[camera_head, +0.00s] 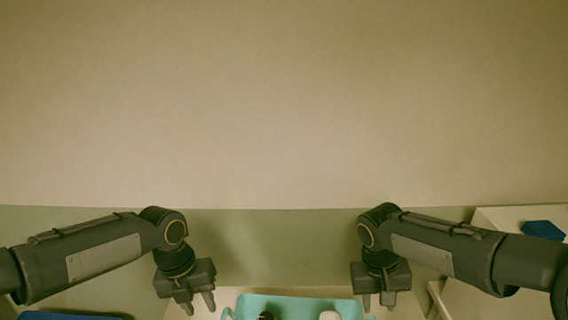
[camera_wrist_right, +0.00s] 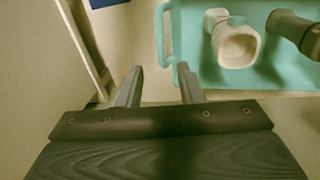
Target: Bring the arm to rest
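My left gripper (camera_head: 199,304) hangs fingers-down at the lower left of the head view, left of a teal tray (camera_head: 285,303). Its two fingers are apart, with nothing seen between them. My right gripper (camera_head: 377,300) hangs fingers-down at the lower right, by the tray's right end. In the right wrist view its fingers (camera_wrist_right: 160,88) are spread and empty, beside the edge of the tray (camera_wrist_right: 180,40). A white bottle (camera_wrist_right: 236,42) and a dark bottle (camera_wrist_right: 294,30) are in the tray. Their tops also show in the head view, the white one (camera_head: 329,315) and the dark one (camera_head: 266,315).
A blue item (camera_head: 544,230) lies on a pale surface at the right. Another blue item (camera_head: 70,316) shows at the lower left edge. A pale upright panel (camera_wrist_right: 35,70) stands left of my right gripper. A bare wall (camera_head: 284,100) fills the upper head view.

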